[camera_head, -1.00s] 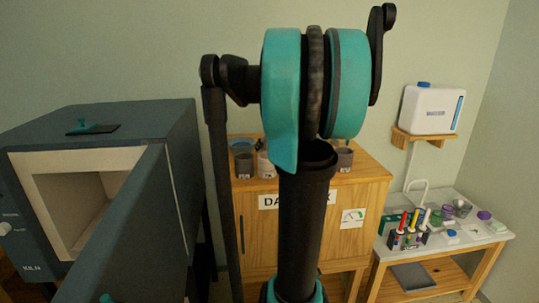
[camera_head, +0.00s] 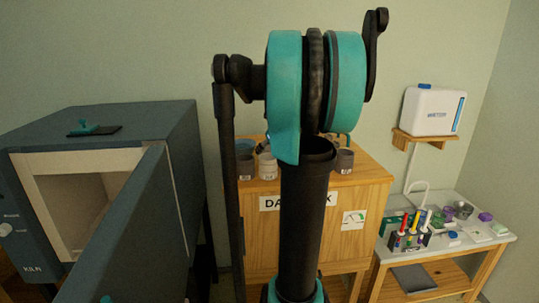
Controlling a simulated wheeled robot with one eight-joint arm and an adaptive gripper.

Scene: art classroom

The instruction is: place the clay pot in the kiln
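The kiln (camera_head: 181,143) is a dark blue-grey box at the left with a pale lined chamber (camera_head: 72,207). Its door (camera_head: 125,235) stands open toward me, and the visible part of the chamber looks empty. I cannot make out a clay pot for certain. My own arm fills the middle of the view and hides part of the wooden cabinet's top behind it. I cannot make out my gripper or its fingers, so its hold does not show.
Small labelled containers, a dark one (camera_head: 245,168), a pale one (camera_head: 267,167) and a grey one (camera_head: 344,161), stand on the wooden cabinet (camera_head: 372,180). A side table (camera_head: 497,238) at the right holds bottles and jars. A white tank (camera_head: 432,110) sits on a wall shelf.

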